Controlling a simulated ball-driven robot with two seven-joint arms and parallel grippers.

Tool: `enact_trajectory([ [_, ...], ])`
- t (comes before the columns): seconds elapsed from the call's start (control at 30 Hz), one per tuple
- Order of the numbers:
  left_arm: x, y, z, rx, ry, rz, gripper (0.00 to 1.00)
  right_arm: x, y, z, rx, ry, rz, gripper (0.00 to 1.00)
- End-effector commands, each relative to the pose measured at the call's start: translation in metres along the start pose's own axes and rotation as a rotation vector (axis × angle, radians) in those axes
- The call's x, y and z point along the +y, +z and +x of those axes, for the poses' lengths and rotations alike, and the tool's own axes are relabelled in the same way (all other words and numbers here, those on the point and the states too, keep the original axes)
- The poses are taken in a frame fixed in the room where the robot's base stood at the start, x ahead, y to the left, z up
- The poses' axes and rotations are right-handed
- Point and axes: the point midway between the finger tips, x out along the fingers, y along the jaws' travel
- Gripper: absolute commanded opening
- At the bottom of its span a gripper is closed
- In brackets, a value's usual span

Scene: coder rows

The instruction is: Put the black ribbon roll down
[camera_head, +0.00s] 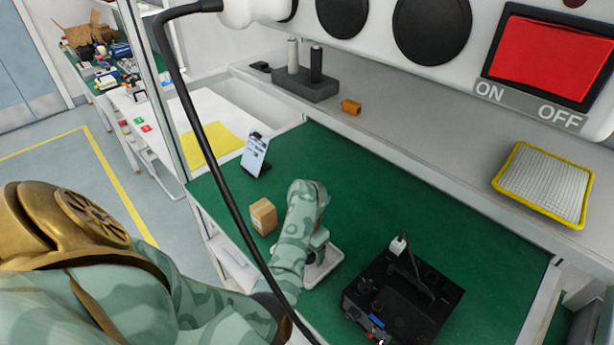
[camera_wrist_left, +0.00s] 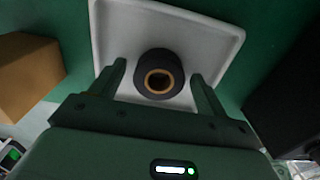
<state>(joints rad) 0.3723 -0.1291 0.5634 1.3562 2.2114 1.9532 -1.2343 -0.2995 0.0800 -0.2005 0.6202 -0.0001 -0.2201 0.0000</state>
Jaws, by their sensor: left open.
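The black ribbon roll (camera_wrist_left: 160,73) shows its tan core ring to the camera in the left wrist view. It is over the white tray (camera_wrist_left: 222,38), and it looks set down on it. My left gripper (camera_wrist_left: 158,74) is open, with one finger on each side of the roll and a visible gap beside each. In the head view my left gripper (camera_head: 319,238) is low over the white tray (camera_head: 328,272) on the green bench. My arm hides the roll there. My right gripper is not in view.
A cardboard box (camera_head: 263,216) stands just left of the tray, and a black device (camera_head: 403,298) with a cable stands to its right. A small upright display (camera_head: 256,155) is behind. The shelf holds a grey block (camera_head: 306,84) with two cylinders.

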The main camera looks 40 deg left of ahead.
Motion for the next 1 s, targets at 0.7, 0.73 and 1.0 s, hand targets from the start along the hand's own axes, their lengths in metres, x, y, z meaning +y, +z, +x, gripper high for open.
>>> enact_trajectory([
  [0.7, 0.000, 0.001, -0.119, -0.002, 0.001, 0.001, 0.75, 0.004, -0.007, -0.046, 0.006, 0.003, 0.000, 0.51],
  [0.73, 0.000, 0.001, -0.120, -0.002, 0.001, 0.000, 0.75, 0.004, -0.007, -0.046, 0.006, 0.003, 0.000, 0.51],
  [1.0, 0.000, 0.000, -0.120, -0.001, 0.001, 0.000, 0.75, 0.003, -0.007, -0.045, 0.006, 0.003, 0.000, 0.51],
])
